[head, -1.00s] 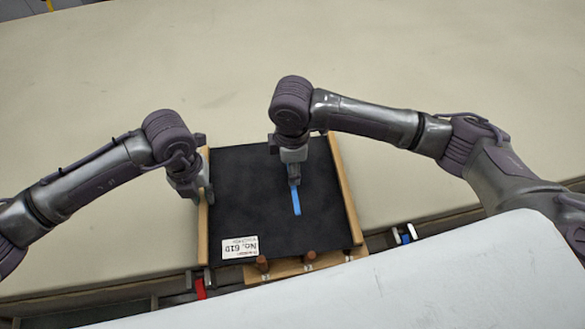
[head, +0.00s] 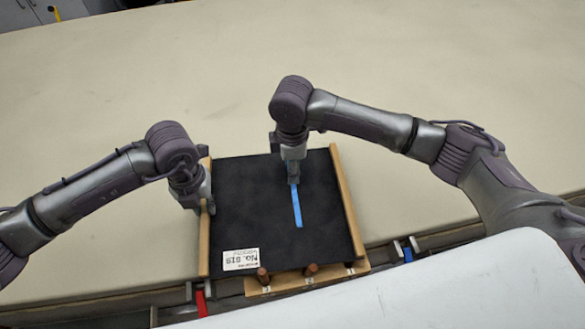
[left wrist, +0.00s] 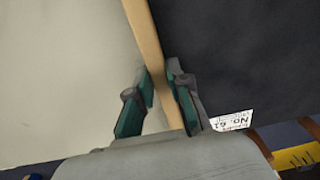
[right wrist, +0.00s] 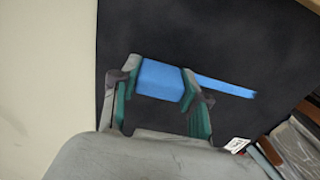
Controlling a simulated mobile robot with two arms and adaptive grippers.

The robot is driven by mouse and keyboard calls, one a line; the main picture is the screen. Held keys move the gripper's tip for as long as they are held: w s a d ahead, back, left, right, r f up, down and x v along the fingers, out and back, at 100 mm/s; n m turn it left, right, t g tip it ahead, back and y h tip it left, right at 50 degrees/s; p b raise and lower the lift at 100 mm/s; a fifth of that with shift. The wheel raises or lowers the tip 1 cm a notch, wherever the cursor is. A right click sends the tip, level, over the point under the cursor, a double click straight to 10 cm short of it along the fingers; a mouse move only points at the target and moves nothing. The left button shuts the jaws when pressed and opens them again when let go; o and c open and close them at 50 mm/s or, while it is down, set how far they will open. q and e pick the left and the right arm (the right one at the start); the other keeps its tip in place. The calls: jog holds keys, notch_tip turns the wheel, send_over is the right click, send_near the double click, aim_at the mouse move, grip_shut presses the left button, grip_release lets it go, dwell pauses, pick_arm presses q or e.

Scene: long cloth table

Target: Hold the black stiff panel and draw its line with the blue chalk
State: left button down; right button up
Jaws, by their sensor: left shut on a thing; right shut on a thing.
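The black stiff panel (head: 250,205) lies on the table between two wooden side rails, with a white label at its lower left corner. My left gripper (head: 207,205) is shut on the panel's left wooden edge (left wrist: 150,45). My right gripper (head: 293,180) is shut on the blue chalk (right wrist: 160,80), over the upper right part of the panel. A straight blue line (head: 297,208) runs on the panel from below the chalk toward the near edge; it also shows in the right wrist view (right wrist: 225,86). The chalk's contact with the panel is hidden in the head view.
A wooden strip (head: 325,278) with dark brown pegs sits at the panel's near edge. Red (head: 201,302) and blue (head: 407,254) items lie near the table's front edge. The pale table (head: 420,60) is clear beyond the panel.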

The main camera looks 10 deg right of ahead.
jog(key=shift+w+d, duration=0.15)
jog(key=shift+w, duration=0.85)
jog(key=shift+w+d, duration=0.1)
jog(key=shift+w, duration=0.9)
notch_tip(320, 180, up, 7)
jog(key=shift+f, duration=0.15)
dwell(0.4)
jog(key=shift+f, duration=2.85)
jog(key=shift+f, duration=0.5)
jog(key=shift+s, duration=0.1)
